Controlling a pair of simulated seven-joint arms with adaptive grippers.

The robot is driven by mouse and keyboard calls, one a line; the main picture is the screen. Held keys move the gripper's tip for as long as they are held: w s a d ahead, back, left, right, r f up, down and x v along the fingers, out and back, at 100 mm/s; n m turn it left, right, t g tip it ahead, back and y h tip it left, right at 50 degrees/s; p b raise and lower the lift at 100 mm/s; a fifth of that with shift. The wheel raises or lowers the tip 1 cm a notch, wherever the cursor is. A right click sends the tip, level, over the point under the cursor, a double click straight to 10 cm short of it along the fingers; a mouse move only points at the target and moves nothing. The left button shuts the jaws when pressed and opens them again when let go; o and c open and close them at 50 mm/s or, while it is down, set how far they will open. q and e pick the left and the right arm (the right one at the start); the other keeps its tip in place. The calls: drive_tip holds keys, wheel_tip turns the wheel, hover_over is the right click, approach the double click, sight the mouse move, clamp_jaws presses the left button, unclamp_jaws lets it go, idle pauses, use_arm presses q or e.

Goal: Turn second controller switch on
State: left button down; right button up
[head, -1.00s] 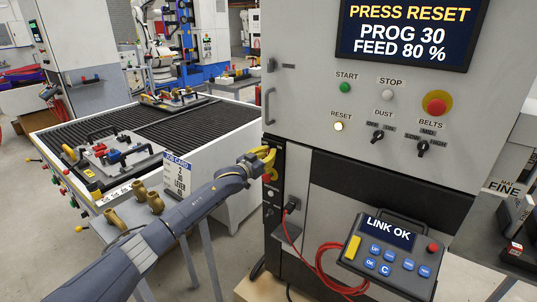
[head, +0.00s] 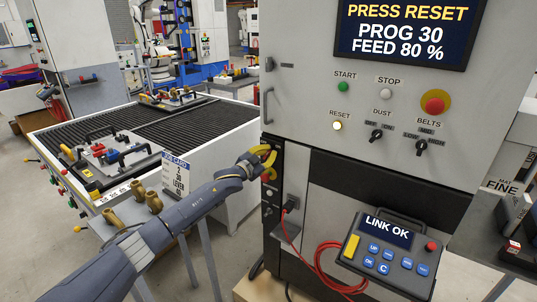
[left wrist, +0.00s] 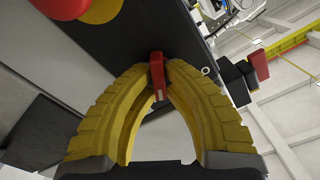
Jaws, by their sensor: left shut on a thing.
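My left gripper (head: 268,162) has yellow fingers and is at the left front edge of the grey machine cabinet (head: 300,100), beside its dark lower panel. In the left wrist view, the fingers (left wrist: 158,75) are closed around a small red switch lever (left wrist: 158,72) on a dark panel. A second red handle on a black body (left wrist: 242,78) stands to the right of the fingers, apart from them. In the head view the fingers hide the held lever, and I cannot tell its setting. The right gripper is not in view.
The cabinet screen (head: 403,32) reads PRESS RESET, PROG 30, FEED 80 %. The RESET button (head: 337,126) is lit. A pendant (head: 390,250) reading LINK OK hangs below with a red cable (head: 320,262). A job card (head: 175,172) and brass fittings (head: 140,200) are near my left arm.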

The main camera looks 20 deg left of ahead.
use_arm(q)
drive_tip(key=c, duration=1.5)
unclamp_jaws()
drive_tip(key=v, duration=1.2)
